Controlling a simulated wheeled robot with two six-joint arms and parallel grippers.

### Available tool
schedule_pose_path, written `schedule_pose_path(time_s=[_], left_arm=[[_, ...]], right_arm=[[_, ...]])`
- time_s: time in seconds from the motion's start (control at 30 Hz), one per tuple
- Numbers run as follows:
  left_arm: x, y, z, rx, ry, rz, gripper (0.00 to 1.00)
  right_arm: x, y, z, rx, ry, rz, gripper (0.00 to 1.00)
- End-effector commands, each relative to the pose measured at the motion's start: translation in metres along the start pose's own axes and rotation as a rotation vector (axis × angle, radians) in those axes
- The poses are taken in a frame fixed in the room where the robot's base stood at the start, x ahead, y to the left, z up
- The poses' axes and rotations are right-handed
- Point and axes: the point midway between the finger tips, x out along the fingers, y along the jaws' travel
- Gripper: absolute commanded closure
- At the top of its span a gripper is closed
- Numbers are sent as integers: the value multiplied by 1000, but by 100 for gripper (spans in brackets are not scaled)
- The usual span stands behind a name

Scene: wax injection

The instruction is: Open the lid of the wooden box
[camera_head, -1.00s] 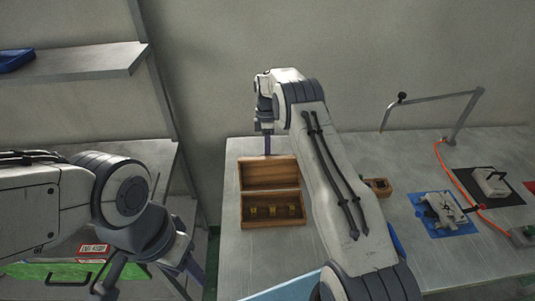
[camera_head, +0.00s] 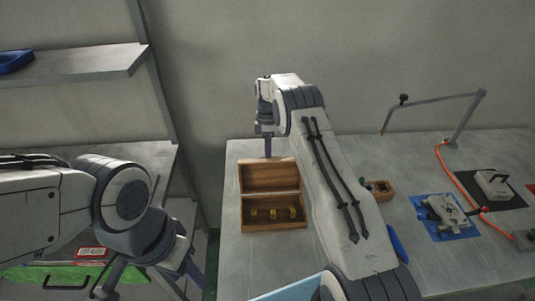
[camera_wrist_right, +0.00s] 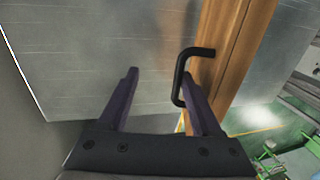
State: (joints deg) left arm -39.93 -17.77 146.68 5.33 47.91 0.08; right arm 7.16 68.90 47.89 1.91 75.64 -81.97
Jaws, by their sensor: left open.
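The wooden box (camera_head: 273,226) stands on the table with its lid (camera_head: 269,178) raised and tilted back; brass-coloured pieces show on its front inner area. My right gripper (camera_head: 267,146) is behind the raised lid, mostly hidden by the lid and its own arm. In the right wrist view my right gripper (camera_wrist_right: 158,74) has its fingers apart. A black handle (camera_wrist_right: 180,75) on the lid's wooden edge (camera_wrist_right: 236,45) lies beside the right-hand finger; whether they touch I cannot tell. My left gripper (camera_head: 148,278) is open and empty at the lower left, away from the box.
A small wooden block box (camera_head: 380,190), a blue mat (camera_head: 462,234) with a metal part, a black mat (camera_head: 515,200) and an orange cable (camera_head: 441,160) lie right of my right arm. A shelf (camera_head: 90,66) stands at left. The table left of the box is clear.

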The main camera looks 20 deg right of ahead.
Motion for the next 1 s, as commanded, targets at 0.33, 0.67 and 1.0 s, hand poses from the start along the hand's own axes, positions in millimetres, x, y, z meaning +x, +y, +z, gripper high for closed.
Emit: schedule_pose_path(time_s=[0.33, 0.67, 1.0], left_arm=[[1, 0, 0, 0, 0, 0, 50], [18, -1, 1, 1, 0, 0, 50], [4, 0, 0, 0, 0, 0, 50]], right_arm=[[-5, 4, 0, 1, 2, 18, 58], [-58, 4, -1, 0, 3, 22, 58], [-99, 0, -1, 0, 1, 5, 58]])
